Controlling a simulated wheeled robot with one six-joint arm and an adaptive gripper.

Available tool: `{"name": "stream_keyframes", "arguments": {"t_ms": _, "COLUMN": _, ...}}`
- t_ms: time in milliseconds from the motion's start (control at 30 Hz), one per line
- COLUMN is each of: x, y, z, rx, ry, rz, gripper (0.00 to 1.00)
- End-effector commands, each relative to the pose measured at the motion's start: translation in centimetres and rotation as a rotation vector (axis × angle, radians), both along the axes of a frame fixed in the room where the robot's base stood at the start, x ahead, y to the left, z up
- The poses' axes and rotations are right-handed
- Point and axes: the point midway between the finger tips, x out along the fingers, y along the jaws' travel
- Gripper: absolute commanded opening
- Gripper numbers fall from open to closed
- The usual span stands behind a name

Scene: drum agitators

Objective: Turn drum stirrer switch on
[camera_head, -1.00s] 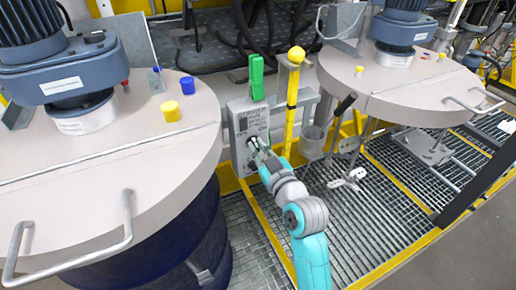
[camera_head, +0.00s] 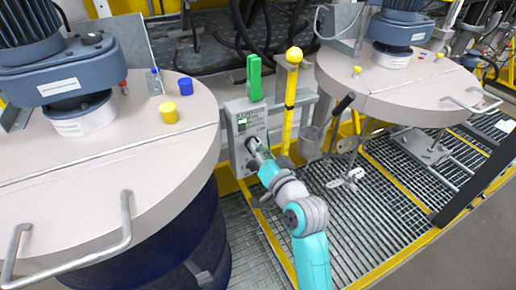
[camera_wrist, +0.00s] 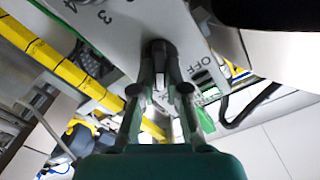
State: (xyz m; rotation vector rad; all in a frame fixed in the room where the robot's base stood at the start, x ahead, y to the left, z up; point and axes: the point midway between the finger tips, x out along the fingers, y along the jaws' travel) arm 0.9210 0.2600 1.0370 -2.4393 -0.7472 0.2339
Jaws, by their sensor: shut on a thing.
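The stirrer switch panel (camera_head: 240,112) is a grey box with printed text, standing between the two drums. A small bright green-white patch shows among the text. The dark switch knob (camera_wrist: 158,46) shows in the wrist view at the panel face, near an OFF label (camera_wrist: 199,69) and printed numbers. My gripper (camera_wrist: 159,66) is shut on the knob, one finger on each side of it. In the head view, my gripper (camera_head: 252,144) is at the lower part of the panel and hides the knob there.
A large drum with a pale lid (camera_head: 190,125) stands close on the left, another (camera_head: 385,85) on the right. A yellow post (camera_head: 289,110) with a ball top and a green handle (camera_head: 254,78) are beside the panel. Metal grating (camera_head: 385,205) covers the floor.

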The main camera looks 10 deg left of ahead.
Motion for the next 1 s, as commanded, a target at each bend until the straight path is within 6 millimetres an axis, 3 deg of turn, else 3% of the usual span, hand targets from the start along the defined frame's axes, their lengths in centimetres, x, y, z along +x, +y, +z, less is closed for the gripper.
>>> {"name": "stream_keyframes", "arguments": {"t_ms": 767, "x": 0.03, "y": -0.07, "z": -0.1, "rx": 0.089, "ry": 0.062, "rz": 0.0, "gripper": 0.0}}
{"name": "stream_keyframes", "arguments": {"t_ms": 800, "x": 0.03, "y": -0.07, "z": -0.1, "rx": 0.089, "ry": 0.062, "rz": 0.0, "gripper": 0.18}}
{"name": "stream_keyframes", "arguments": {"t_ms": 867, "x": 0.03, "y": -0.07, "z": -0.09, "rx": 0.089, "ry": 0.061, "rz": -0.001, "gripper": 0.33}}
{"name": "stream_keyframes", "arguments": {"t_ms": 900, "x": 0.03, "y": -0.07, "z": -0.09, "rx": 0.088, "ry": 0.06, "rz": -0.001, "gripper": 0.39}}
{"name": "stream_keyframes", "arguments": {"t_ms": 1000, "x": 0.03, "y": -0.06, "z": -0.07, "rx": 0.088, "ry": 0.06, "rz": -0.001, "gripper": 0.39}}
